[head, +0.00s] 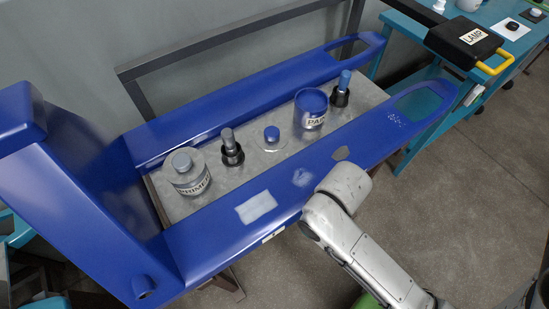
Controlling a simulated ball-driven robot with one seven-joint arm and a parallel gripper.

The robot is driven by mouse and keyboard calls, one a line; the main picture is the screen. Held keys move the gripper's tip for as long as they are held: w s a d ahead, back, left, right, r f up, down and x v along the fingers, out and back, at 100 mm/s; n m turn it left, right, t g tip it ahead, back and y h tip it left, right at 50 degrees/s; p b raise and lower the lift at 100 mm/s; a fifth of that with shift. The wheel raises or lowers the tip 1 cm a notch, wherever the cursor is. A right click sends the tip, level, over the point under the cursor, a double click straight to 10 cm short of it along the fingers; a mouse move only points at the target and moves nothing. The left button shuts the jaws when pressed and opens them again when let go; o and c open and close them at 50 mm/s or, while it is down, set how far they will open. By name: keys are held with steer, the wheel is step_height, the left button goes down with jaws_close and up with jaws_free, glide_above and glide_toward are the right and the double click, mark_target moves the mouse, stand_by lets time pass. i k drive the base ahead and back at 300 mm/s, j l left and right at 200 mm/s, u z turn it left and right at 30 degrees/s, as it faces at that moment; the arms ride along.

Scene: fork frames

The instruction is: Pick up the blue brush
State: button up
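The likely blue brush (344,80) has an upright blue handle and stands in a dark collar or holder at the far right end of the grey slab (268,183). Its bristles are not visible. The slab lies between the two long blue forks (270,200) of a large blue frame. My grey arm comes in from the lower right and its rounded joint reaches the near fork's edge. My gripper does not show, so its state and its distance from the brush cannot be seen.
On the slab are a blue paint tin (311,108) beside the brush, a blue-capped item (271,135), a grey-handled item (231,147) in a dark holder, and a primer tin (188,173). A teal table (512,52) with a black lamp case (463,40) stands upper right.

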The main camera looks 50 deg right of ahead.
mark_target(345, 77)
steer(key=j+z, duration=0.1)
steer(key=z, duration=0.3)
steer(key=j+z, duration=0.1)
steer(key=z, duration=0.35)
steer(key=j+z, duration=0.15)
steer(key=z, duration=0.25)
steer(key=j+z, duration=0.1)
steer(key=z, duration=0.35)
